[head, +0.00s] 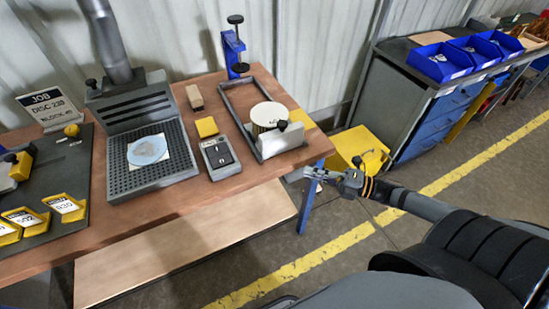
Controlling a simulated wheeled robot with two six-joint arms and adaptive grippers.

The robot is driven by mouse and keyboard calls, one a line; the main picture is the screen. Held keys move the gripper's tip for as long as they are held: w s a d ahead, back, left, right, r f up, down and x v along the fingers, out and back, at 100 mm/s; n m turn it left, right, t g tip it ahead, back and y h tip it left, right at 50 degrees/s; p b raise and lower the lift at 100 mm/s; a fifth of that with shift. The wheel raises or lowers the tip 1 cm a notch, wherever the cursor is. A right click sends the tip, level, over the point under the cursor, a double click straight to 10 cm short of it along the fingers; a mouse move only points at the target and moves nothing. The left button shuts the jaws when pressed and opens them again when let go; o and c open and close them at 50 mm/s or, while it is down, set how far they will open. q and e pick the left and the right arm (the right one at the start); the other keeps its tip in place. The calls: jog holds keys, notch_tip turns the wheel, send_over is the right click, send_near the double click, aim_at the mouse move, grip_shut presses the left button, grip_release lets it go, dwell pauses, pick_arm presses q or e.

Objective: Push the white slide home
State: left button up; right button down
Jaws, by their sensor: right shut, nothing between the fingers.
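The white slide (284,141) is a pale upright plate with a dark knob (282,125) at its top. It stands across the near part of a dark grey rectangular frame (233,110) on the wooden bench. A pale round filter cartridge (268,115) sits inside the frame, just behind the slide. My right gripper (308,173) is shut and empty. It shows off the bench's right edge, to the right of and lower than the slide, apart from it. My left gripper is not in view.
On the bench (213,192) stand a grey scale-like device (220,157), a perforated station (160,185) with a blue disc (147,151), and a blue clamp (233,52). Yellow labelled blocks lie left. A yellow box (357,147) stands beyond my right gripper.

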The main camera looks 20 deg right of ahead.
aim_at(263, 150)
jog(key=b+x, duration=0.3)
jog(key=x, duration=0.2)
jog(key=b+x, duration=0.4)
jog(key=x, duration=0.1)
jog(key=shift+w+d+f, duration=0.1)
jog(key=shift+w+f, duration=0.05)
jog(key=shift+f, duration=0.1)
jog(key=w, duration=0.3)
jog(key=shift+w+r, duration=0.1)
jog(key=shift+r, duration=0.15)
jog(key=shift+w, duration=0.35)
jog(key=shift+w, duration=0.1)
